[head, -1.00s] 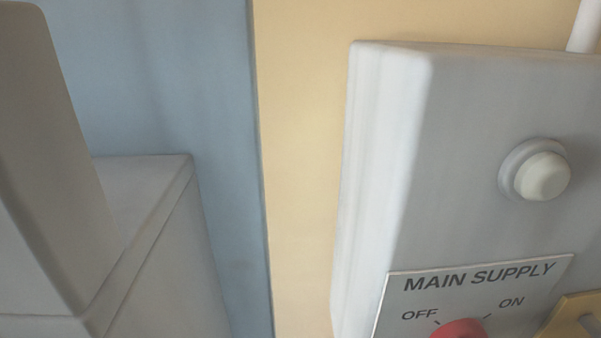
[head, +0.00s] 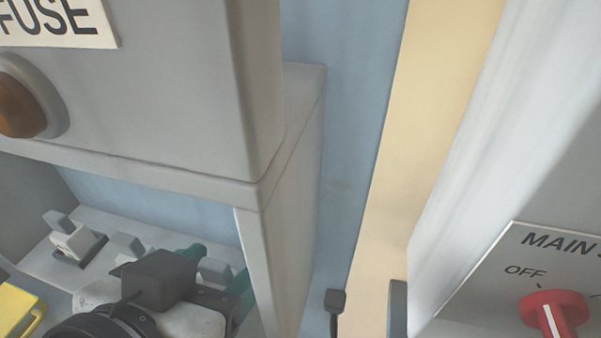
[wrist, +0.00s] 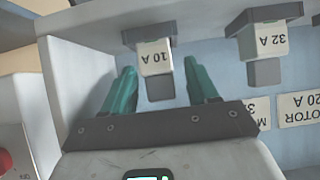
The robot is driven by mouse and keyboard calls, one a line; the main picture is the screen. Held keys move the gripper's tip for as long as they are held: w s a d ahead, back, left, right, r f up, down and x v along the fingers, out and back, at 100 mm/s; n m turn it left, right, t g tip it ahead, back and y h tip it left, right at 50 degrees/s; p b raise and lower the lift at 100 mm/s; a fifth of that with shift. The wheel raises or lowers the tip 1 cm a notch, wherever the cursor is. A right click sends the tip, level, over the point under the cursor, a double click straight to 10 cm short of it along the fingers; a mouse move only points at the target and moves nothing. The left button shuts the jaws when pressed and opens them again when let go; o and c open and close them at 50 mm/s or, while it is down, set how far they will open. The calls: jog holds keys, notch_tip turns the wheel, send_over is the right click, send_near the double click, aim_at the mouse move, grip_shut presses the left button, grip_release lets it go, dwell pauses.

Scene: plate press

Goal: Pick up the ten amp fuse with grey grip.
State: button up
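The ten amp fuse (wrist: 155,57) has a white body marked "10 A", seen upside down in the wrist view, and a grey grip (wrist: 160,88) facing me. It sits in its holder in the fuse box. My gripper (wrist: 162,85) is open, with one green finger on each side of the grey grip and a gap on both sides. In the head view my gripper (head: 215,265) reaches into the box, with a grey block between its green fingers; my wrist hides the lower part of the scene.
A 32 A fuse (wrist: 263,45) sits beside it. Other fuses (head: 70,242) stand in the row at left in the head view. The box's side wall (head: 290,230) is close to my gripper. A main supply panel (head: 540,265) with a red knob (head: 553,310) is at right.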

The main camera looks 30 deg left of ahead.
jog(key=c, duration=0.9)
jog(key=shift+r, duration=0.1)
jog(key=shift+c, duration=0.2)
